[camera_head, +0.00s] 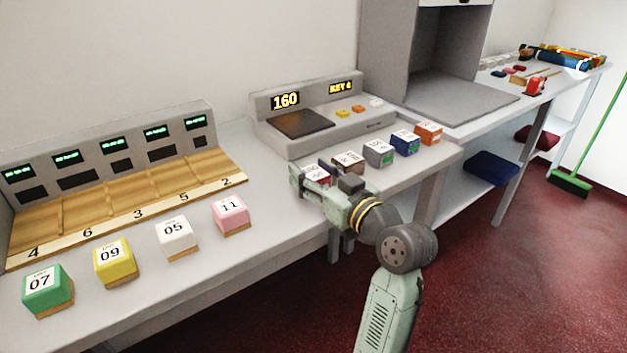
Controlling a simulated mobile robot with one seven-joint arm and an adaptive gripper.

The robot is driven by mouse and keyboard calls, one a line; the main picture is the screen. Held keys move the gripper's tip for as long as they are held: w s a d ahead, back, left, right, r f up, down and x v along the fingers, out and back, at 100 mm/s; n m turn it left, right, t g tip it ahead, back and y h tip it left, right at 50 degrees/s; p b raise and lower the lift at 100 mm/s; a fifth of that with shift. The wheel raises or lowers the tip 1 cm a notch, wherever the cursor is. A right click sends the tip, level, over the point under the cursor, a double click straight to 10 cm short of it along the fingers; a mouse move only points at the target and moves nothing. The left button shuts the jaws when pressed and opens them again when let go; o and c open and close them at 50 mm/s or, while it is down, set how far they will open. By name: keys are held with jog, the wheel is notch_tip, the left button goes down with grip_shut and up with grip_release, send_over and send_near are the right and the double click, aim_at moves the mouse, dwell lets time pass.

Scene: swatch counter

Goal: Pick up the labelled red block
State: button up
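A dark red or maroon block with a white label (316,174) is on the counter, at the near left end of a row of labelled blocks. Its lower part is hidden by my gripper (308,188). My gripper is right at this block, its fingers across the near side. I cannot tell whether the fingers touch or enclose the block, or how far apart they are. The label's number is not readable.
Brown (347,162), grey (379,153), blue (405,143) and orange (429,133) blocks continue the row. Green (48,291), yellow (114,263), white (177,239) and pink (231,215) blocks stand left. A display console (315,112) stands behind.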

jog(key=c, duration=0.8)
jog(key=shift+r, duration=0.15)
